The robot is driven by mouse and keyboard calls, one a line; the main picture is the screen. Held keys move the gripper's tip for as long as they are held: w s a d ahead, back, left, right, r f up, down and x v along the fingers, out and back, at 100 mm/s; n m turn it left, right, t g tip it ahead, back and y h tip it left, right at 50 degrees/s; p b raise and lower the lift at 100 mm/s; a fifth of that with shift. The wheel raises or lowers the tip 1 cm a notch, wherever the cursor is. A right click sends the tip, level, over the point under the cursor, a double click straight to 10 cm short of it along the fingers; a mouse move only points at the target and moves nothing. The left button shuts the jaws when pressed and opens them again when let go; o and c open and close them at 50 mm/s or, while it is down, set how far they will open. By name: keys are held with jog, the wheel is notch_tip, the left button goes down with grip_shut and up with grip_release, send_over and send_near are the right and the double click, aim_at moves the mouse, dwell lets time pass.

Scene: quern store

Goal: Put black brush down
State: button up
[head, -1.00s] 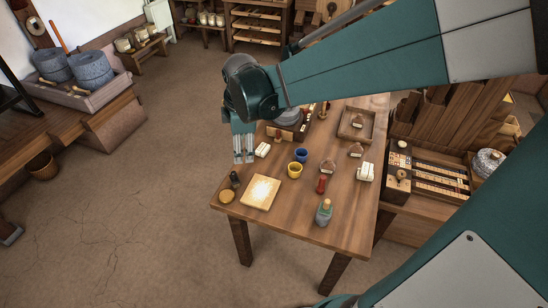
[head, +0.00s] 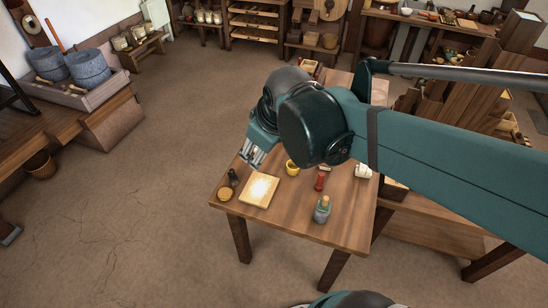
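A small dark object (head: 233,177) stands upright at the left corner of the table (head: 285,223), behind a round tan piece (head: 225,194). It may be the black brush, but it is too small to be sure. My gripper (head: 251,159) is above the left edge of the table, pointing down and tilted, a little right of and behind the dark object. Its silver fingers look close together. I cannot make out anything between them, nor whether they are shut. My arm hides much of the back of the table.
A pale square board (head: 259,190) lies right of the dark object. A yellow cup (head: 292,168), a red piece (head: 319,181), a grey bottle (head: 322,210) and a white item (head: 363,171) stand farther right. The front of the table between board and bottle is clear.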

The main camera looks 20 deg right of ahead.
jog(key=s+d+m+t, duration=0.1)
jog(key=s+m, duration=0.4)
jog(key=s, duration=0.1)
jog(key=shift+s+r+m+t, duration=0.35)
jog(key=shift+r+m+t, duration=0.05)
jog(key=shift+o, duration=0.7)
jog(key=shift+d, duration=0.1)
